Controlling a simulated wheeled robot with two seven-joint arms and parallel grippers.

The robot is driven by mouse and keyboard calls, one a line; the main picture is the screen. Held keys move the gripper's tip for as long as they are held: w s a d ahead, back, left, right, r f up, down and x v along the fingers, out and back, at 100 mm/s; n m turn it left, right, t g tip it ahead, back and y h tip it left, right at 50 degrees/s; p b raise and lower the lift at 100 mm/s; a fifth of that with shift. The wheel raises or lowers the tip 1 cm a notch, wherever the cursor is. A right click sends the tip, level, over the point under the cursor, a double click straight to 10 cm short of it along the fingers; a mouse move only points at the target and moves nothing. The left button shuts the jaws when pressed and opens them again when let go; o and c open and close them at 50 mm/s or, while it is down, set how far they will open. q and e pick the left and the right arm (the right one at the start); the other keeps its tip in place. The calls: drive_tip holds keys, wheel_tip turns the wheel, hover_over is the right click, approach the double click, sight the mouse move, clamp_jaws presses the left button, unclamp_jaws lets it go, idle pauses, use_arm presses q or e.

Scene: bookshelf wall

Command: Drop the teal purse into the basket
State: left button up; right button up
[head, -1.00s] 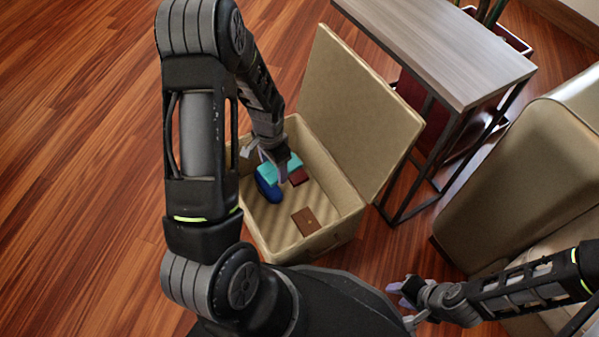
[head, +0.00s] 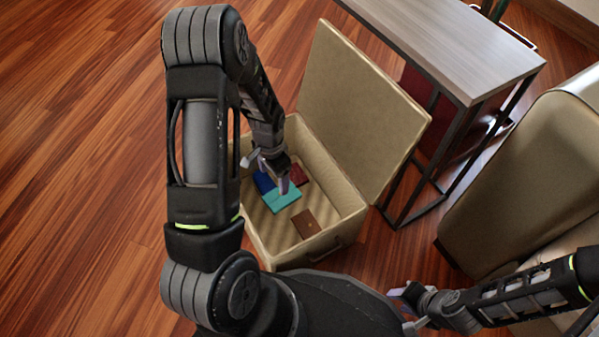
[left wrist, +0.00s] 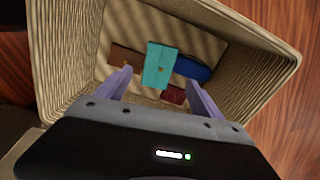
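The teal purse (head: 281,198) lies inside the basket (head: 352,222), among other small items on its floor. In the left wrist view the purse (left wrist: 160,66) shows beyond and between the fingertips, with a small clasp. The basket is a beige box with its lid standing open; its rim surrounds the purse in the left wrist view (left wrist: 262,32). My left gripper (head: 268,172) is open and empty over the basket, apart from the purse. My right gripper (head: 405,306) is low at the right, its fingers spread apart with nothing visible between them.
In the basket lie a blue purse (head: 263,182), a dark red item (head: 299,175) and a brown item (head: 305,223). The open lid (head: 362,100) rises on the right. A side table (head: 450,45) and a beige sofa (head: 525,170) stand further right. Wooden floor is clear at left.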

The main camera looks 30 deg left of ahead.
use_arm(q)
drive_tip(key=shift+o, duration=1.1)
wheel_tip(320, 180, up, 8)
drive_tip(key=p, duration=0.3)
drive_tip(key=shift+s+f, duration=0.1)
drive_tip(key=shift+f, duration=0.05)
